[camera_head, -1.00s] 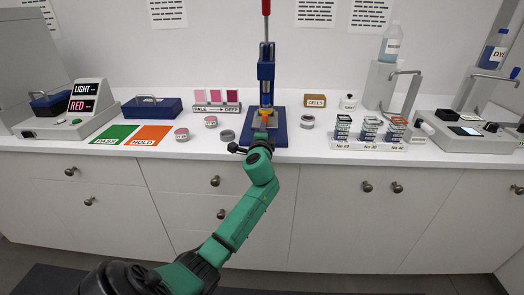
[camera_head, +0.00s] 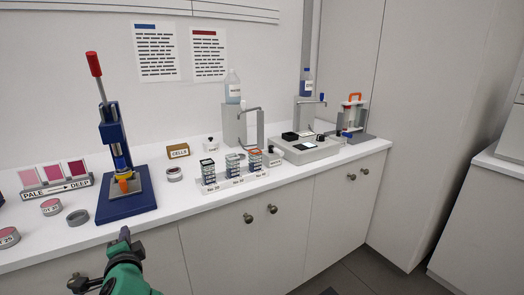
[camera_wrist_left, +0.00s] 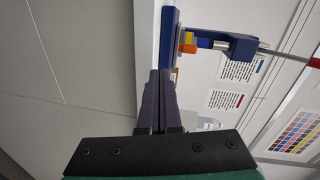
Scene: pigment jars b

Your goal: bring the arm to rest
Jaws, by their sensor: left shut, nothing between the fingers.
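My left gripper (camera_head: 125,234) is at the lower left of the head view, just in front of the counter's front edge and below the blue press. Its dark fingers are closed together with nothing between them, which the left wrist view also shows (camera_wrist_left: 160,78). The green left arm comes in from the bottom edge, and most of it is out of the frame. The right gripper is in neither view.
The blue press (camera_head: 128,205) with a red-tipped lever stands on the white counter (camera_head: 175,222) near the gripper. Jars (camera_head: 78,217), a rack of small stacks (camera_head: 235,184) and a grey device (camera_head: 305,152) stand along it. Floor space lies at the lower right.

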